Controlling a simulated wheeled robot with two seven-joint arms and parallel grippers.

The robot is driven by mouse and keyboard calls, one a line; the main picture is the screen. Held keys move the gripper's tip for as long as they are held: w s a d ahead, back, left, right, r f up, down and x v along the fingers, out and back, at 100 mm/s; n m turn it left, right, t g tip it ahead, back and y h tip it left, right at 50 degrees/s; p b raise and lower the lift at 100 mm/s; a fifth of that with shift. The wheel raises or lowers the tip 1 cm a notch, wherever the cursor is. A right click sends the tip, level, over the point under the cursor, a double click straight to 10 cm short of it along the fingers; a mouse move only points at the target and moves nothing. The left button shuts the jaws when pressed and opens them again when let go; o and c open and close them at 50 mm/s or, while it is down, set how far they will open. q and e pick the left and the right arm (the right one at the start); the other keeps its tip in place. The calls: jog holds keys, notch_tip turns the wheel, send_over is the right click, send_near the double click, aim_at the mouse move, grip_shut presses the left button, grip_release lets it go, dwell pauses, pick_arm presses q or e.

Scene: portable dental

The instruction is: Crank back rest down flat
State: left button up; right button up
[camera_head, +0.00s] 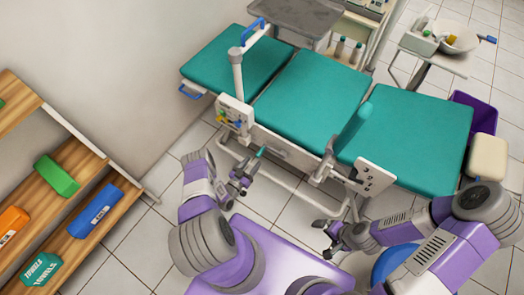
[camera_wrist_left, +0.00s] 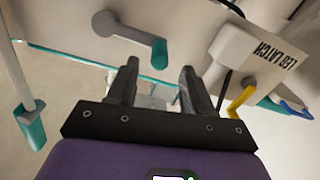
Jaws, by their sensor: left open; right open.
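The treatment couch has three teal pads: a left pad (camera_head: 238,62), a middle pad (camera_head: 312,95) and a right pad (camera_head: 405,140). Which one is the back rest is not marked. A grey crank arm with a teal grip (camera_head: 260,153) is at the couch's near side. In the left wrist view, a grey crank arm (camera_wrist_left: 125,26) ends in a teal-tipped grip (camera_wrist_left: 159,53), beyond the gap between my fingertips. My left gripper (camera_head: 243,178) is open and empty, just short of the crank; it also shows in the left wrist view (camera_wrist_left: 160,75). My right gripper (camera_head: 326,228) is open and empty below the couch edge.
A teal-padded lever (camera_head: 355,125) stands up at the couch side. A white post (camera_head: 237,75) with a blue handle rises near the left pad. A "LEG LATCH" plate (camera_wrist_left: 270,60) is right of my left fingers. A wooden shelf (camera_head: 75,160) stands at left.

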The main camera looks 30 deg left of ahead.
aim_at(260, 153)
pick_arm(q)
jog(key=w, duration=0.1)
jog(key=w+b, duration=0.1)
jog(key=w, duration=0.3)
jog(key=shift+w+d, duration=0.1)
jog(key=shift+d, duration=0.15)
jog(key=shift+w+b, duration=0.35)
jog(key=shift+w, duration=0.4)
grip_shut()
